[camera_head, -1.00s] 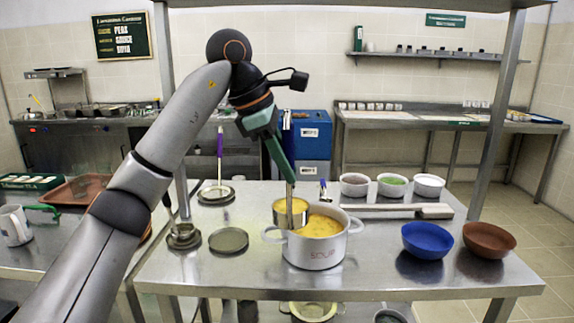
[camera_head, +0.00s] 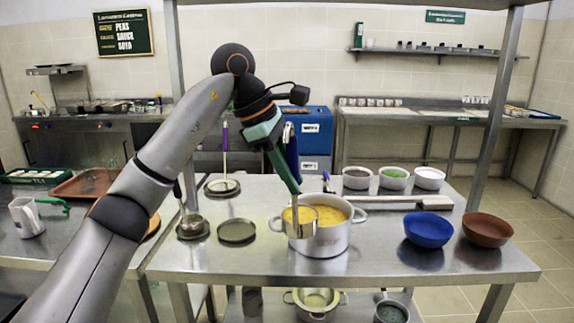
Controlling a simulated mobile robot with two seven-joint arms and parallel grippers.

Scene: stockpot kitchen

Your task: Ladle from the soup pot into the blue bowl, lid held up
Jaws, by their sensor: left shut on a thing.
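The steel soup pot (camera_head: 335,240) stands uncovered on the steel table, with yellow soup (camera_head: 333,211) inside. My left gripper (camera_head: 293,188) is shut on a ladle (camera_head: 301,229) and holds it steeply. The ladle's cup overlaps the left front of the pot's rim and shows yellow at its top. I cannot tell whether it touches the rim. The blue bowl (camera_head: 428,231) stands apart, right of the pot, and looks empty. No lid is seen held up. My right gripper is not in view.
A brown bowl (camera_head: 488,230) stands right of the blue bowl. A dark round disc (camera_head: 237,231) lies to the left. The table front is clear.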

